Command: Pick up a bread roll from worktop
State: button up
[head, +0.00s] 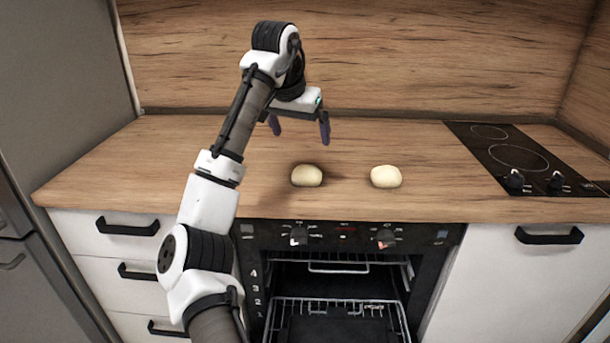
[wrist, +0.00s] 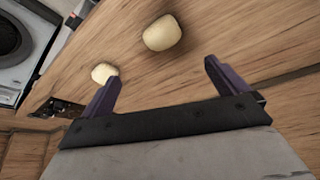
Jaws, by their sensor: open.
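Two pale, rounded bread rolls lie apart on the wooden worktop (head: 120,165) near its front edge. The left roll (head: 306,176) is the larger-looking one at the top of the wrist view (wrist: 163,33). The right roll (head: 386,176) shows smaller in the wrist view (wrist: 104,73), beside the tip of one finger in the picture. My gripper (head: 300,130) is open and empty, with purple fingers pointing down. It is above the worktop, behind the left roll in the head view. In the wrist view, nothing is between the fingers (wrist: 162,74).
A black hob (head: 518,157) with knobs is set in the worktop at the right. The wooden splashback (head: 400,55) rises behind. Below the front edge is an oven with its rack (head: 338,303) exposed. A grey tall unit (head: 60,80) stands at the left. The worktop's left side is clear.

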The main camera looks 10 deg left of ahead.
aim_at(306, 168)
jog(key=x, duration=0.8)
jog(key=shift+s+a+f, duration=0.1)
jog(key=shift+s+f, duration=0.05)
jog(key=shift+f, duration=0.15)
jog(key=shift+a+p+x, duration=0.15)
jog(key=shift+p+x, duration=0.25)
jog(key=shift+x, duration=0.95)
jog(key=shift+a+p+x, duration=0.15)
jog(key=shift+p+x, duration=0.2)
jog(key=shift+x, duration=1.05)
jog(key=shift+s, duration=0.1)
jog(key=shift+c, duration=0.2)
jog(key=c, duration=1)
jog(key=shift+c, duration=0.2)
jog(key=shift+r, duration=0.1)
notch_tip(306, 168, up, 20)
